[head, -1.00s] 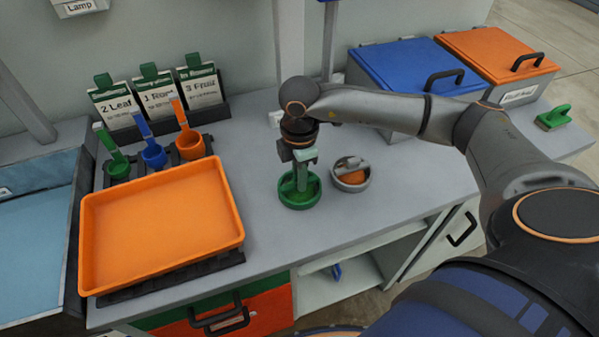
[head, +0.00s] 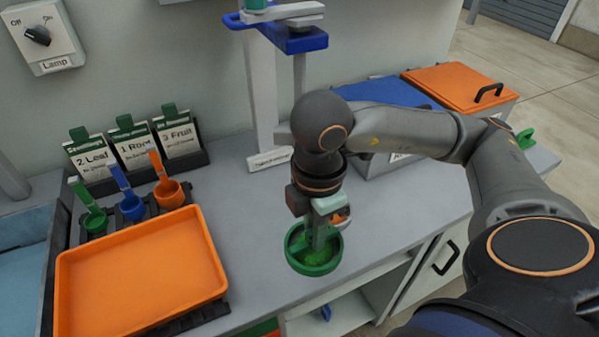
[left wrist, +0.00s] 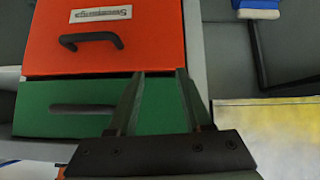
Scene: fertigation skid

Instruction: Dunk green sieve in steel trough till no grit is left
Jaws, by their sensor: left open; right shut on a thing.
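My right gripper (head: 320,217) is shut on the green sieve (head: 316,262), a round green ring with a green mesh and a bar across it. The sieve hangs above the grey counter, tilted slightly toward the view. Grit in it cannot be made out. The steel trough (head: 57,235) is at the left edge, partly cut off, with pale blue inside. It lies well to the left of the sieve, beyond the orange tray. My left gripper (left wrist: 160,92) shows only in the left wrist view, open and empty, in front of orange and green drawer fronts.
An orange tray (head: 140,270) lies between trough and sieve. Green, blue and orange scoops (head: 130,200) stand behind it, with cards (head: 135,145) further back. A post (head: 262,95) with a blue bracket (head: 290,38) rises behind my right arm. Lidded bins (head: 460,75) stand back right.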

